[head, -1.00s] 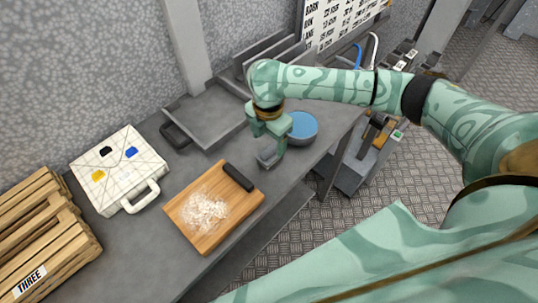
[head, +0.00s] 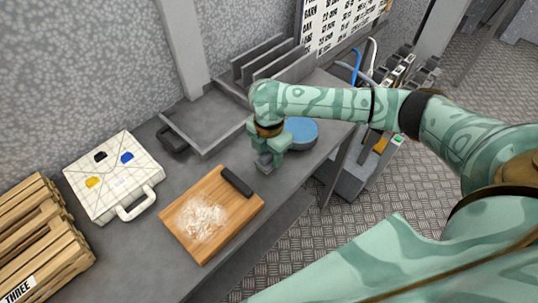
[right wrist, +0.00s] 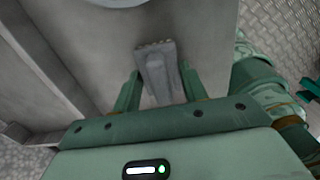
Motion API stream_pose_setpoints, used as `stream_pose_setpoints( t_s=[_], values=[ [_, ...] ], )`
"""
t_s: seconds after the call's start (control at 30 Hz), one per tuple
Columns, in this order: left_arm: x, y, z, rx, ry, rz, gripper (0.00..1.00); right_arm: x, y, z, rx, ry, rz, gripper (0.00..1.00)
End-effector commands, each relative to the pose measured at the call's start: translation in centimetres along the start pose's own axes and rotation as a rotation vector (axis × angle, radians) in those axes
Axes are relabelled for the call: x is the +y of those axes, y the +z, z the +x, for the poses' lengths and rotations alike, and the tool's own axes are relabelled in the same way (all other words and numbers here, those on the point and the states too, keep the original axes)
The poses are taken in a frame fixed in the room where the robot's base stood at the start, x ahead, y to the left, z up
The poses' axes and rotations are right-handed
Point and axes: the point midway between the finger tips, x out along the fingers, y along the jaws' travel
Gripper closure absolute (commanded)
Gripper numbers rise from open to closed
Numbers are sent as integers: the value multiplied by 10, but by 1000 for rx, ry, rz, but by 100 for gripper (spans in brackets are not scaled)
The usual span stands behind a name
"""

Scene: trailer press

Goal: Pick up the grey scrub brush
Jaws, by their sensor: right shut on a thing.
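The grey scrub brush (head: 264,163) is at the tips of my right gripper (head: 273,160), over the grey bench beside the cutting board. In the right wrist view the brush (right wrist: 157,72) lies between the two green fingers, its toothed end pointing away from the palm. My right gripper (right wrist: 159,84) is shut on the brush. The gripper hides part of the brush in the head view, and I cannot tell whether it touches the bench. My left gripper is not in view.
The wooden board (head: 183,235), with white powder and a black bar (head: 237,181), lies left of the gripper. A blue round dish (head: 302,131) sits close behind it at right.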

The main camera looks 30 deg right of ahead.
Motion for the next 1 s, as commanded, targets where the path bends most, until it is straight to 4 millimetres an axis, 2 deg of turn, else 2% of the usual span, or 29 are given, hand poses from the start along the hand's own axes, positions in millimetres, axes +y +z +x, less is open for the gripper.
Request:
stream_pose_setpoints(
  t_s=[0.17,0.27,0.5,0.7,0.8,1.0],
  values=[
    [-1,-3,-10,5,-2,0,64,1,0,-19,-1,4,0,80],
    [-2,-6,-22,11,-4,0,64,1,0,-39,-1,4,1,80],
    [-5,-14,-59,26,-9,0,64,-46,-20,-99,-2,4,-3,80],
    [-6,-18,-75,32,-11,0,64,-95,-42,-118,1,0,-3,80],
    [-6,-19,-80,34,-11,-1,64,-111,-50,-124,1,0,-1,80],
    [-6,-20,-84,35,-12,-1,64,-126,-57,-130,1,0,1,80]
  ],
)
